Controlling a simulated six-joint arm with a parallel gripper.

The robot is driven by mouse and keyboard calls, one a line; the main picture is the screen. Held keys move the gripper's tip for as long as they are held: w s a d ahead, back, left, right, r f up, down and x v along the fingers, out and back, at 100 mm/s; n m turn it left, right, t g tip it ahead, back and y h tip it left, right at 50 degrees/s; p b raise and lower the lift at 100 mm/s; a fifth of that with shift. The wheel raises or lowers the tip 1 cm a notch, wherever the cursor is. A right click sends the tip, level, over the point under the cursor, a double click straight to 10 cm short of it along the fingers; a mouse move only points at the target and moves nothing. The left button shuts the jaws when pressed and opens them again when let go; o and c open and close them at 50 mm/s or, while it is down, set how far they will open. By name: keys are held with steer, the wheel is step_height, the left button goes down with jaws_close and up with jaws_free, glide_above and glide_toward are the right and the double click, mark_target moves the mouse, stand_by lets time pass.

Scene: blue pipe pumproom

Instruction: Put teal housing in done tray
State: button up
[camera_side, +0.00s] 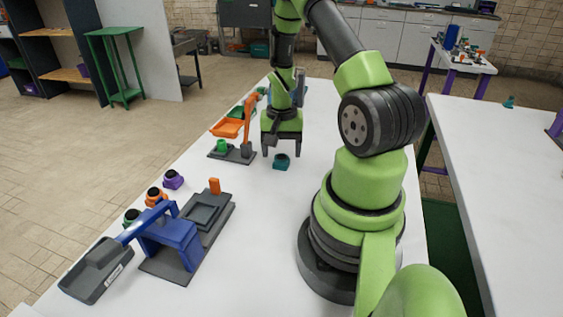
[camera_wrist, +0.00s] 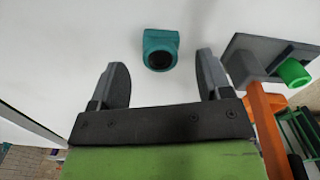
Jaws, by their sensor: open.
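The teal housing (camera_side: 281,161) is a small block with a dark round opening, sitting on the white table. An orange tray (camera_side: 227,127) and a green tray (camera_side: 237,112) stand at the table's left edge; I cannot tell which is the done tray.
A grey fixture (camera_side: 232,155) with an orange arm and green part stands left of my gripper. A blue press on a dark base (camera_side: 172,248) stands in front, with purple, orange and green housings (camera_side: 173,180) beside it. The table between is clear.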

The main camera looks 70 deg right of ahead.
steer(key=shift+f, duration=1.45)
steer(key=c, duration=1.2)
steer(key=shift+r, duration=0.15)
